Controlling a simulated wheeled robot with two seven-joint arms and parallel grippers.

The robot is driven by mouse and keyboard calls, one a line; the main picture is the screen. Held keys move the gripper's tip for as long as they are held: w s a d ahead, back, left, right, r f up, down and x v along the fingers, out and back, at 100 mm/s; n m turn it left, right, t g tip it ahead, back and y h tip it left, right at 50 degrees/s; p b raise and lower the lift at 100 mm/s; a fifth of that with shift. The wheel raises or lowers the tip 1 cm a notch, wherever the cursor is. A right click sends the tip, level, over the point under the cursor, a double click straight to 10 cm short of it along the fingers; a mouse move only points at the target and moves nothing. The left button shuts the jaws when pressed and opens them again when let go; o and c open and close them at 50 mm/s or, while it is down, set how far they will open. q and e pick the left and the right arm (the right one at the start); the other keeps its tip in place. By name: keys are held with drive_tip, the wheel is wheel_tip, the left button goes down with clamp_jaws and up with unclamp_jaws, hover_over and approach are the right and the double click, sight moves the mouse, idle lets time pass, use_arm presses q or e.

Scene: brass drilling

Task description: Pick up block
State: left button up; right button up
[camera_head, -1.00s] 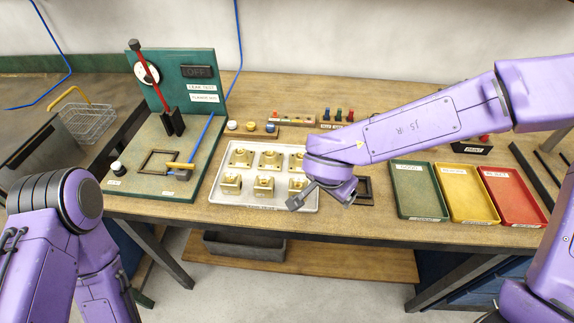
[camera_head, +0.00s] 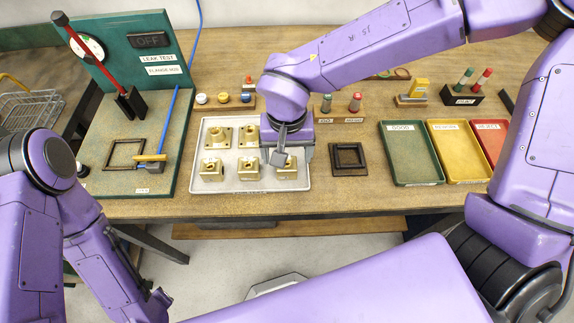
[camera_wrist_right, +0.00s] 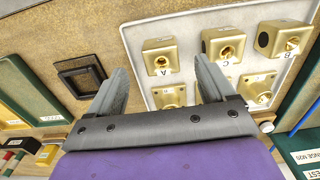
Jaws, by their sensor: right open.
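A light tray (camera_head: 230,188) holds several brass blocks in two rows. The front row has a left block (camera_head: 211,170), a middle block (camera_head: 249,171) and a right block (camera_head: 289,171). In the right wrist view the front-right block (camera_wrist_right: 160,56) is marked A, and another brass block (camera_wrist_right: 169,97) lies behind it. My right gripper (camera_head: 284,153) is over the right end of the tray and partly hides the blocks there. In the wrist view its fingers (camera_wrist_right: 160,70) are apart, with block A between their lines of sight and nothing held. My left gripper is not visible.
A black square frame (camera_head: 348,171) sits right of the tray, with green (camera_head: 411,183), yellow (camera_head: 460,180) and red (camera_head: 492,143) bins beyond. The green leak-test stand (camera_head: 115,182) is left.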

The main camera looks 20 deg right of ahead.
sight(287, 166)
drive_tip(key=f, duration=0.6)
drive_tip(key=shift+w+d+f, duration=0.15)
drive_tip(key=shift+w+f, duration=0.05)
drive_tip(key=shift+w, duration=0.2)
drive_tip(key=shift+w+f, duration=0.15)
drive_tip(key=shift+f, duration=0.25)
drive_tip(key=c, duration=0.8)
clamp_jaws()
